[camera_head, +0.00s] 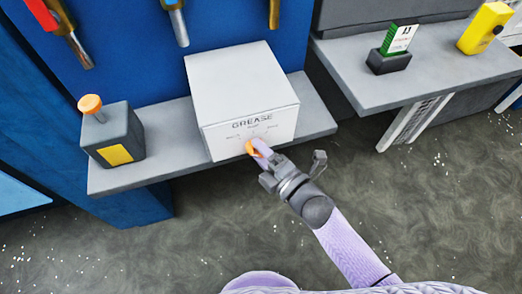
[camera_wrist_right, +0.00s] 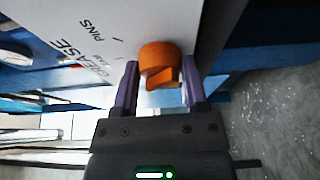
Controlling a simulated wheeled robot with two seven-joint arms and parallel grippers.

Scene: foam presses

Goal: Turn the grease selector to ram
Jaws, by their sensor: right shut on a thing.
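The grease selector is an orange knob (camera_head: 250,148) low on the front face of a white box (camera_head: 226,82) marked GREASE, with small printed labels above it. In the right wrist view the knob (camera_wrist_right: 158,60) sits between the two purple fingers, and the word PINS and part of another label show beside it. My right gripper (camera_head: 260,152) comes from the lower right and is shut on the knob; its fingers (camera_wrist_right: 160,90) lie on either side of it. Which label the knob points to cannot be told. My left gripper is not in view.
The box stands on a grey shelf (camera_head: 318,118) against a blue panel. A dark block with an orange button (camera_head: 90,104) stands to its left, and tools hang above. A grey table (camera_head: 420,80) at right bears a green-and-white card (camera_head: 398,40) in a holder and a yellow device (camera_head: 484,28).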

